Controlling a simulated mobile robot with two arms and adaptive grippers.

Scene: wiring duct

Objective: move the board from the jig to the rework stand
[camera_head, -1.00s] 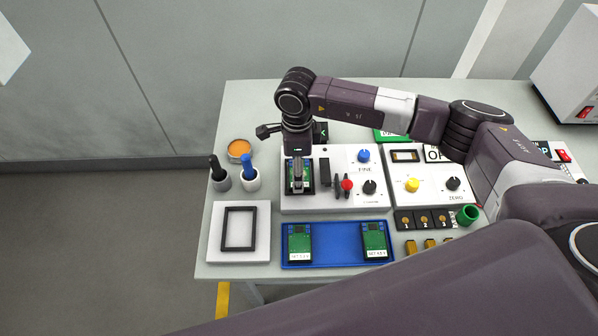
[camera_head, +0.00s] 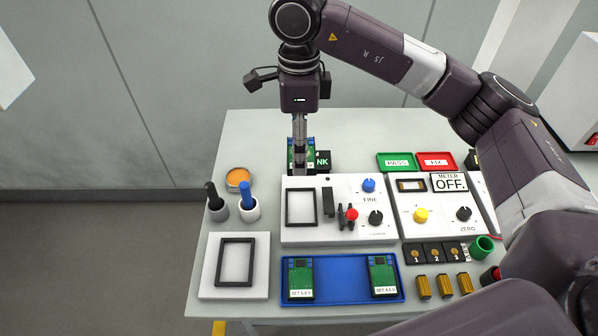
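The green board (camera_head: 291,157) is between the fingers of my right gripper (camera_head: 299,158), which appear shut on it, above and behind the jig. The fingers hide part of the board. The jig's black frame (camera_head: 301,224) on the white test panel is empty, with its white bed showing. A white stand with an empty black frame (camera_head: 235,284), seemingly the rework stand, is at the front left of the table. My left gripper is not in view.
A blue tray (camera_head: 341,281) holds two boards at the front. Two cups with pens (camera_head: 248,211) and an orange dish (camera_head: 238,179) stand at left. A black block marked "NK" (camera_head: 322,160) is beside the held board. Green (camera_head: 396,161) and red (camera_head: 436,161) trays lie behind.

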